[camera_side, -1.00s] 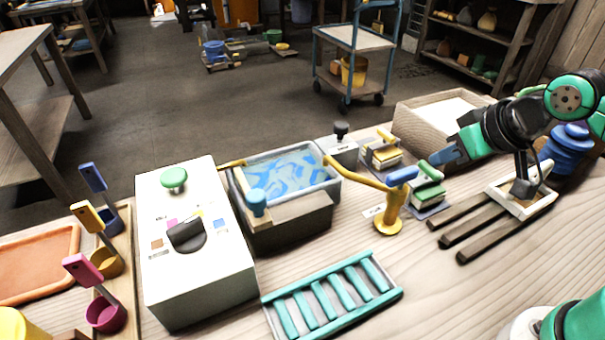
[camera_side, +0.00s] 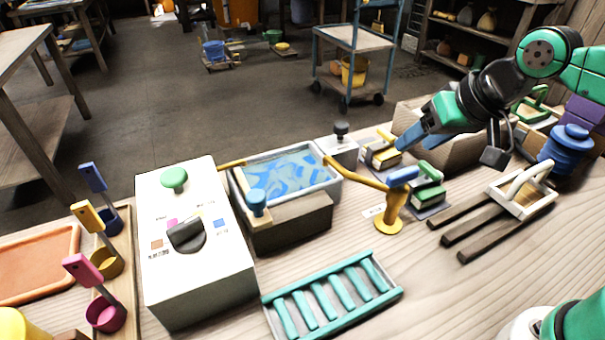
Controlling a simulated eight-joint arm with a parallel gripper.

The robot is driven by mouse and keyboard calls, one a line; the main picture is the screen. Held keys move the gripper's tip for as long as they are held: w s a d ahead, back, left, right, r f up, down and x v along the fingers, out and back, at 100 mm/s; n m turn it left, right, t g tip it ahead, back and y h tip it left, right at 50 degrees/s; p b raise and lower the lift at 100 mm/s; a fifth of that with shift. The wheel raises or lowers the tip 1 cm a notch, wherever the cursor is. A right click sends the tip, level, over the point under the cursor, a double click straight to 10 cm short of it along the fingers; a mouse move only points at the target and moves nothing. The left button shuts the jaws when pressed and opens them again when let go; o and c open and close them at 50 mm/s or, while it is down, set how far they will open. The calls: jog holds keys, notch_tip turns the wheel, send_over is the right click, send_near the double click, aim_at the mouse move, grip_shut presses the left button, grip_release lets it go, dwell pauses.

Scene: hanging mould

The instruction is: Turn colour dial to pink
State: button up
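The colour dial (camera_side: 187,236) is a dark knob on the top face of a white box (camera_side: 205,275) at left of centre. Small colour patches surround it: a pink patch (camera_side: 172,222) partly hidden behind the knob, a brown patch (camera_side: 156,244) at left and a blue patch (camera_side: 219,223) at right. I cannot tell which patch the dial points at. A green mushroom-shaped button (camera_side: 174,179) stands at the back of the box. My gripper (camera_side: 403,144) is at the right, far from the dial, above the small stamp-like blocks; its finger opening cannot be made out.
A basin (camera_side: 334,190) of blue-patterned liquid stands right of the box, with a yellow tap-like post (camera_side: 389,220) beside it. A teal-slatted rack (camera_side: 335,298) lies in front. Ladles with blue, yellow and pink handles (camera_side: 82,270) stand at left. A dark-pronged frame (camera_side: 460,240) lies at right.

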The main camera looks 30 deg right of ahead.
jog(key=w+a+r+m+g+y, duration=0.2)
jog(key=w+a+r+m, duration=0.15)
jog(key=a, duration=0.25)
jog(key=m+g+y, duration=0.1)
jog(key=m+g, duration=0.2)
jog(key=m, duration=0.3)
send_near(187, 222)
jog(key=w+d, duration=0.1)
jog(key=d, duration=0.1)
jog(key=w+d, duration=0.1)
jog(key=d, duration=0.1)
jog(key=w+d, duration=0.1)
jog(key=d, duration=0.1)
jog(key=shift+d+f, duration=0.2)
jog(key=shift+f, duration=0.2)
jog(key=a+f+m, duration=0.1)
jog(key=a, duration=0.1)
jog(key=a+m+g, duration=0.1)
jog(key=a, duration=0.2)
jog(key=s+a+f+m+g, duration=0.1)
jog(key=a, duration=0.1)
jog(key=shift+a+f, duration=0.2)
jog(key=shift+f, duration=0.1)
jog(key=shift+s+a+f+m+g, duration=0.15)
jog(key=shift+a+f+m+g, duration=0.05)
jog(key=shift+f+m+g, duration=0.1)
jog(key=shift+x, duration=2.55)
grip_shut()
